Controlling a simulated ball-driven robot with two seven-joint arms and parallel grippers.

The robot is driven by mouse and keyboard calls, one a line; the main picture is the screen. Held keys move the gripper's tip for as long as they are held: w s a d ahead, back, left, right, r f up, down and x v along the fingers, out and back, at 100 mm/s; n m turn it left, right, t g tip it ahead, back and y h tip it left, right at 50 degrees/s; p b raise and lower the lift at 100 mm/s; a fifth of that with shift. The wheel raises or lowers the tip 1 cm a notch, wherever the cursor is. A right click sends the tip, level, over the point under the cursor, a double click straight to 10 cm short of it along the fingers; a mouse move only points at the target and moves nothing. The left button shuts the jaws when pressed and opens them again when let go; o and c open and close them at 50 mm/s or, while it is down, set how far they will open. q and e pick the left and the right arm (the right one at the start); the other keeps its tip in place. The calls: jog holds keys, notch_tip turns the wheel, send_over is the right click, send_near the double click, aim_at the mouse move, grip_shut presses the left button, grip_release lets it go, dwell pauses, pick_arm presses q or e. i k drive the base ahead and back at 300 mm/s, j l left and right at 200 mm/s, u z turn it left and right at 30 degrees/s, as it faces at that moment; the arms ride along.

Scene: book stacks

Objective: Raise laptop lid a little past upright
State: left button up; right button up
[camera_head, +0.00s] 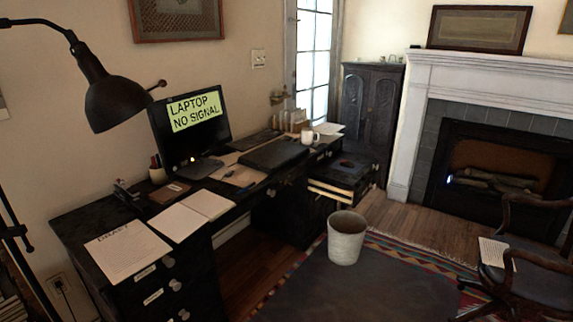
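A dark, flat slab that looks like the closed laptop (274,155) lies on the black desk (75,232), right of the monitor. Its lid appears down. The monitor (188,122) stands upright behind it to the left and reads "LAPTOP NO SIGNAL". Neither of my grippers shows in the head view.
Papers (128,249), an open notebook (192,213) and a white mug (307,136) lie around on the desk. A black lamp (112,95) hangs over its left end. A drawer (335,188) stands open at the right. A bin (346,238) and a chair (520,270) stand on the floor.

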aim_at(274, 154)
jog(key=i+l+u, duration=0.15)
jog(key=i, duration=0.3)
jog(key=i+l+u, duration=0.15)
jog(key=i, duration=0.3)
jog(key=i+l+u, duration=0.15)
jog(key=i, duration=0.25)
jog(key=i+l+u, duration=0.15)
jog(key=i, duration=0.3)
jog(key=l, duration=0.1)
